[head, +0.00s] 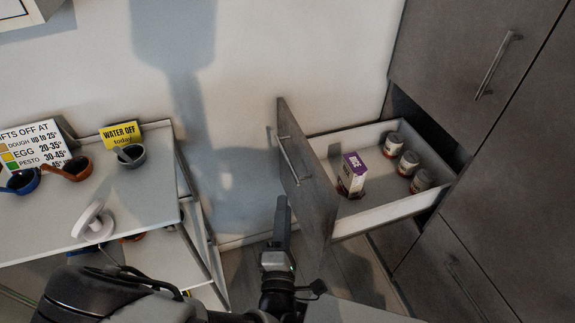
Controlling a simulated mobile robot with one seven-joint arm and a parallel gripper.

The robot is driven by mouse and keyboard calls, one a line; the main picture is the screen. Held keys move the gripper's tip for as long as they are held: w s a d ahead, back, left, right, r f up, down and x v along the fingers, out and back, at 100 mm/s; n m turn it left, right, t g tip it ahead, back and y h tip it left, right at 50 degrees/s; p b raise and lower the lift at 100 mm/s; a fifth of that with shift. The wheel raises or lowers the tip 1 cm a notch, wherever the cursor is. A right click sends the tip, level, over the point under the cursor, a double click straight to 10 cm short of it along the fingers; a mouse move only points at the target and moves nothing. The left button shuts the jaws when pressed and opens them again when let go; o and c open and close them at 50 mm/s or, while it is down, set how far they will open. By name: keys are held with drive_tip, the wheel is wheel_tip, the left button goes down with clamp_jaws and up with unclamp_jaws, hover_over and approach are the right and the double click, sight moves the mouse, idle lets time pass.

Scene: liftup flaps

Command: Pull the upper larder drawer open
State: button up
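The upper larder drawer (384,216) stands pulled out from the dark grey cabinet at the right. Its tall grey front (318,195) faces left and carries a metal bar handle (288,161). Inside are a white and purple rice box (351,175) and several jars (408,163) toward the back. My gripper (283,203) points up the picture beside the drawer front, its tips just below the handle in the picture and seemingly apart from it. Its fingers overlap from this angle, so I cannot tell whether they are open or shut.
A closed drawer front with a handle (467,291) sits lower in the cabinet. A tall door with a handle (497,66) is above. At left, a table (150,200) holds signs, cups and a white round object (94,222). Floor shows between table and drawer.

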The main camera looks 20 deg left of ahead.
sight(288, 160)
drive_tip(key=b+x, duration=0.1)
drive_tip(key=x, duration=1.4)
drive_tip(key=shift+w+r, duration=0.15)
drive_tip(key=shift+w, duration=0.2)
clamp_jaws()
